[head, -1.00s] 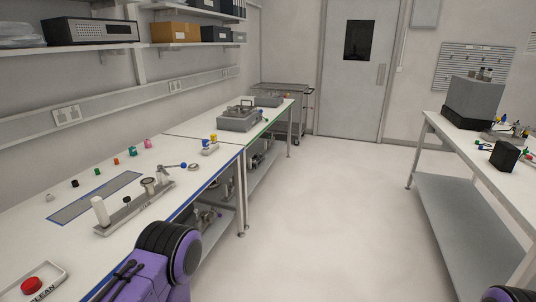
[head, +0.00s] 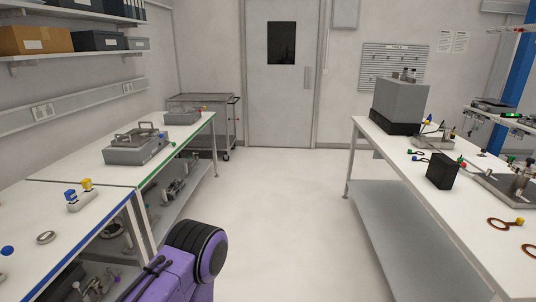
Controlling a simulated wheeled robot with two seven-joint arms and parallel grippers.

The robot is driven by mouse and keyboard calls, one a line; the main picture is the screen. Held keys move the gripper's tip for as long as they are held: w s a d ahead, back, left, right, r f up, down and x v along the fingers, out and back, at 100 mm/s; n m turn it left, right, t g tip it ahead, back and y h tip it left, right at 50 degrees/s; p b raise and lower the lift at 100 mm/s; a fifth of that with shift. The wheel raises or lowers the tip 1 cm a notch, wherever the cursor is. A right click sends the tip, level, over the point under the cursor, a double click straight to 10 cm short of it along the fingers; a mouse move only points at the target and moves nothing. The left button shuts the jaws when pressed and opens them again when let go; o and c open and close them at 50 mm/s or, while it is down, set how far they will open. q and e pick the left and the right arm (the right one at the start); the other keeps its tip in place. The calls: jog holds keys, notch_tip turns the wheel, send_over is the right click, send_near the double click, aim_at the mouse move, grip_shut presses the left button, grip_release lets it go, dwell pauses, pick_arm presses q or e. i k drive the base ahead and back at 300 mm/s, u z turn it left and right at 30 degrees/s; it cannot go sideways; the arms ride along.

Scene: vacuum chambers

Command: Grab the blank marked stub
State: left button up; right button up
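No stub marked blank can be made out in this view; any markings are too small to read. On the left bench (head: 100,210), a small grey block (head: 80,205) carries a blue piece (head: 70,194) and a yellow piece (head: 87,184). A blue knob (head: 7,251) and a round metal disc (head: 46,237) are nearer. A purple link of my arm shows at the bottom, left of centre. Neither gripper is in the picture, so what they hold is hidden.
The right bench (head: 390,150) holds a grey box (head: 400,100), a black block (head: 441,171) and several small fittings. A lidded grey case (head: 138,148) sits on the left bench. A cart (head: 205,110) stands by the door (head: 283,110). The floor between the benches is clear.

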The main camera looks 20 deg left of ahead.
aim_at(46, 237)
jog(key=u, duration=0.2)
jog(key=i, duration=1.3)
jog(key=u, duration=1.35)
jog(key=i, duration=0.85)
jog(key=u, duration=0.9)
